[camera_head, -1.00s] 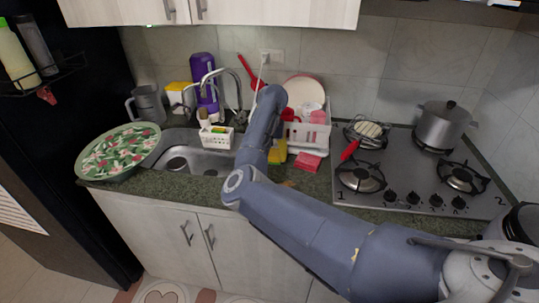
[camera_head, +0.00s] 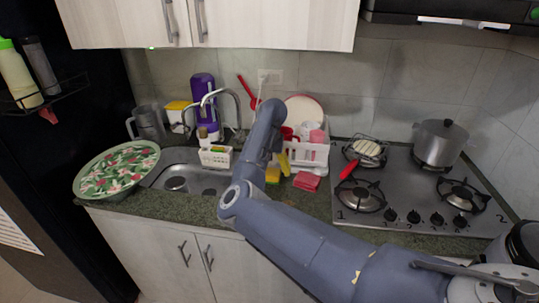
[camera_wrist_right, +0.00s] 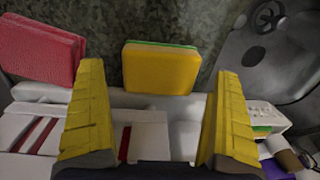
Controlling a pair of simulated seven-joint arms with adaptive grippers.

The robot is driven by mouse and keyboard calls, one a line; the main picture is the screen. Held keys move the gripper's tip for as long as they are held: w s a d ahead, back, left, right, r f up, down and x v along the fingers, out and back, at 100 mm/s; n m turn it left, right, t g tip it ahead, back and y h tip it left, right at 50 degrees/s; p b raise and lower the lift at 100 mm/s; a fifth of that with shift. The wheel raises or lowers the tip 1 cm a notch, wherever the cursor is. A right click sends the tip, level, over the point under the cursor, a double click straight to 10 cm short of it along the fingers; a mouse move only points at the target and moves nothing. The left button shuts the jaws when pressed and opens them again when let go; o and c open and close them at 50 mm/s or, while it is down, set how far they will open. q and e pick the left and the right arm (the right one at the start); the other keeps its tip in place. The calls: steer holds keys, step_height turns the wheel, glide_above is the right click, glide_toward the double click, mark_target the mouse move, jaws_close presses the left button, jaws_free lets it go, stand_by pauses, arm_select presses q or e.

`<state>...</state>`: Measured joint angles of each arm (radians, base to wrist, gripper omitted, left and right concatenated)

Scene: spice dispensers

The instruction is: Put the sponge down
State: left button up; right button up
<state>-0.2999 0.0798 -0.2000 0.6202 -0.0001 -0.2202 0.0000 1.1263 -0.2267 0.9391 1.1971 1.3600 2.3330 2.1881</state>
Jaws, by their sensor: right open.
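The yellow sponge with a green layer (camera_wrist_right: 162,68) lies flat on the dark counter in the right wrist view. In the head view the sponge (camera_head: 272,175) is in front of the dish rack, right of the sink. My right gripper (camera_wrist_right: 162,72) is open, its two yellow fingers standing apart to the left and right of the sponge, with visible gaps. In the head view my right gripper (camera_head: 284,163) is mostly hidden behind my arm; a yellow finger shows just above the sponge. My left gripper is not in view.
A red block-like item (camera_head: 306,181) lies right of the sponge. The white dish rack (camera_head: 310,155) stands behind. The sink (camera_head: 205,182) with a white caddy (camera_head: 216,157) is left, the stove (camera_head: 410,190) right.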

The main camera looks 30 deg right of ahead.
mark_target(270, 172)
step_height(270, 172, up, 10)
steer(key=shift+s+d, duration=0.15)
stand_by(0.3)
steer(key=shift+f, duration=0.15)
